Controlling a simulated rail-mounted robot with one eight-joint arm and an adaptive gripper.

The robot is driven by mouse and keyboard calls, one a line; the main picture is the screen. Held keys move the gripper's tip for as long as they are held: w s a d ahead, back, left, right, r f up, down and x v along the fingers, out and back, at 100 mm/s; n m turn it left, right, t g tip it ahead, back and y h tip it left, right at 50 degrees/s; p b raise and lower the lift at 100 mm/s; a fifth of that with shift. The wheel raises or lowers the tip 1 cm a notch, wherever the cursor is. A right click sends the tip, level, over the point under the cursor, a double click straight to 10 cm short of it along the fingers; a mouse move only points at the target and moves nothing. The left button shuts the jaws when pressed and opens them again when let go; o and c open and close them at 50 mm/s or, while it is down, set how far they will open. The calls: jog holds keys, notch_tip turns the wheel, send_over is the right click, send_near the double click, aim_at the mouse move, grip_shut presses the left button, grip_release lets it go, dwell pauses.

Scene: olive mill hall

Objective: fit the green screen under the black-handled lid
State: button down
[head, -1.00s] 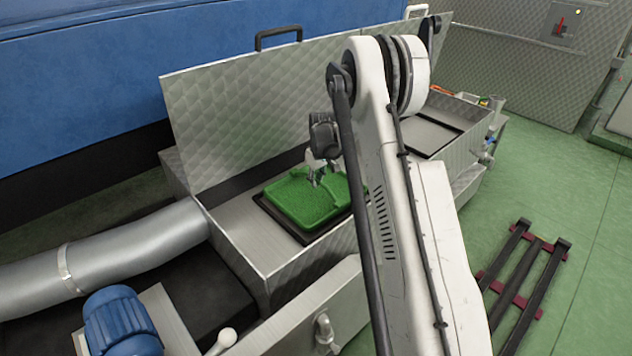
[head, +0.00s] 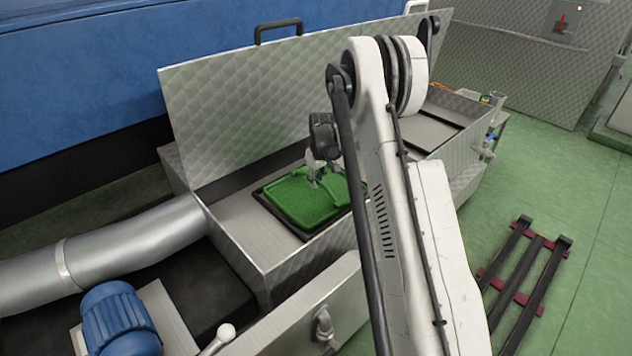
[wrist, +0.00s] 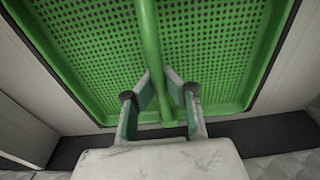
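The green screen (head: 300,203) is a perforated tray with a raised rim and a central bar. It lies over the black-edged opening (head: 302,236) in the metal housing, in front of the raised lid (head: 250,110) with its black handle (head: 279,27). My gripper (head: 314,182) is above the screen. In the wrist view, the fingers (wrist: 161,82) are closed in on the screen's bar (wrist: 149,45) from both sides. The screen fills the upper wrist view (wrist: 215,50). My arm hides its right end in the head view. I cannot tell whether it is fully seated.
A second, dark-edged hatch (head: 435,132) is farther right on the housing. A large silver pipe (head: 120,245) and a blue motor (head: 118,318) are at the lower left. A dark rack with red crossbars (head: 528,275) lies on the open green floor at right.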

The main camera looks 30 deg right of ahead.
aim_at(319, 181)
jog(key=shift+f, duration=0.25)
jog(key=c, duration=1.8)
grip_release()
jog(key=shift+c, duration=0.2)
jog(key=shift+r, duration=0.1)
notch_tip(319, 181, up, 12)
jog(key=s, duration=0.1)
jog(key=shift+s+d, duration=0.15)
jog(key=shift+s, duration=0.05)
